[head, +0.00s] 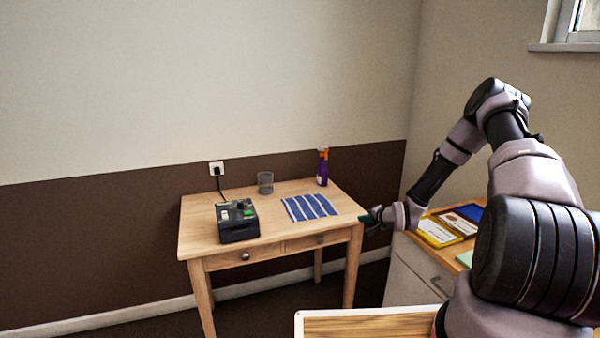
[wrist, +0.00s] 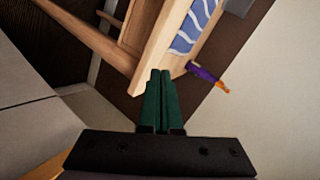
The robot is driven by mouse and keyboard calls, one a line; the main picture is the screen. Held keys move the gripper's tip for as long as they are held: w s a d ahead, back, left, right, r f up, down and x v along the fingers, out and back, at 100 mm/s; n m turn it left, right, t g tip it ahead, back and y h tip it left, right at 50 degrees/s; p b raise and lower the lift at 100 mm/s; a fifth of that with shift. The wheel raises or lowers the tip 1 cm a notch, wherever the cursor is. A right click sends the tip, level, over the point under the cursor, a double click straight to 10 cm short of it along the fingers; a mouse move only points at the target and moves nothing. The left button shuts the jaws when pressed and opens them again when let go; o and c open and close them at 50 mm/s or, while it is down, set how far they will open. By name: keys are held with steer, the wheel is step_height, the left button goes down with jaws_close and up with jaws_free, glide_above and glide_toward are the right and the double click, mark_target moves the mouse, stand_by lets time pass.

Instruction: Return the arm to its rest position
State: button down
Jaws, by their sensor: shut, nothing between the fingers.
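My gripper (head: 368,219) is at the end of my arm, near the right front corner of the small wooden table (head: 215,221). In the wrist view my gripper (wrist: 160,76) shows two green fingers pressed together with nothing between them. The fingers point toward the table's edge. I cannot tell the exact gap to the table. My arm is stretched forward on the right of the head view, bent high at its elbow.
The table bears a black device (head: 238,222), a grey cup (head: 265,183), a blue striped cloth (head: 309,207) and a purple spray bottle (head: 322,166). A white cabinet (head: 412,272) with trays (head: 438,232) stands close below my forearm. A light-rimmed wooden surface (head: 365,325) is in front.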

steer(key=s+d+r+n+g+h, duration=0.1)
steer(key=s+r+n, duration=0.15)
steer(key=r, duration=0.85)
steer(key=s+d+r+n+g+h, duration=0.15)
steer(key=s+r, duration=0.25)
steer(key=r, duration=0.7)
steer(key=s+d+r+n+h, duration=0.15)
steer(key=s+r, duration=0.25)
steer(key=r, duration=0.7)
steer(key=s+a+r, duration=0.1)
steer(key=s+r, duration=0.4)
steer(key=s, duration=0.5)
steer(key=s+a+r+y, duration=0.1)
steer(key=s+r, duration=0.4)
steer(key=s, duration=0.5)
steer(key=s+a+r+g, duration=0.1)
steer(key=s+a+r, duration=0.2)
steer(key=s, duration=0.7)
step_height(320, 180, up, 3)
steer(key=shift+s+a+f, duration=0.15)
steer(key=shift+s+a, duration=0.05)
